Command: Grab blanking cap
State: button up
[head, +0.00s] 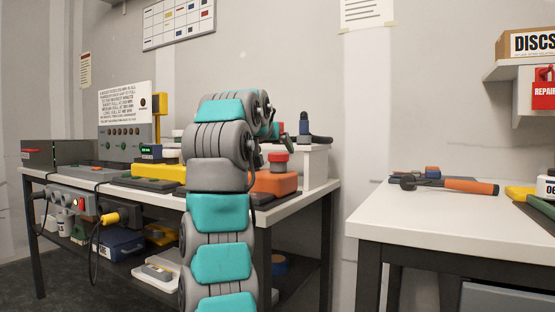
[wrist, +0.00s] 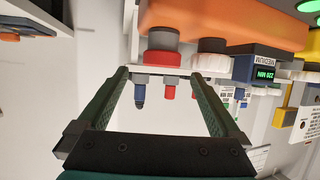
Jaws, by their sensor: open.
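My gripper (wrist: 155,73) is open in the wrist view, its two dark green fingers spread wide. I cannot tell which is the blanking cap.
A small box with a green display (wrist: 258,68) is near the right finger. The right bench (head: 420,215) holds an orange-handled tool (head: 465,186).

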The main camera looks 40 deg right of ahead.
aim_at(278, 157)
jog(key=shift+p+x, duration=0.45)
jog(key=shift+x, duration=2.65)
jog(key=shift+w+a+r, duration=0.1)
jog(key=shift+r, duration=0.05)
jog(key=c, duration=1.5)
jog(key=shift+o, duration=0.2)
jog(key=shift+r, duration=0.2)
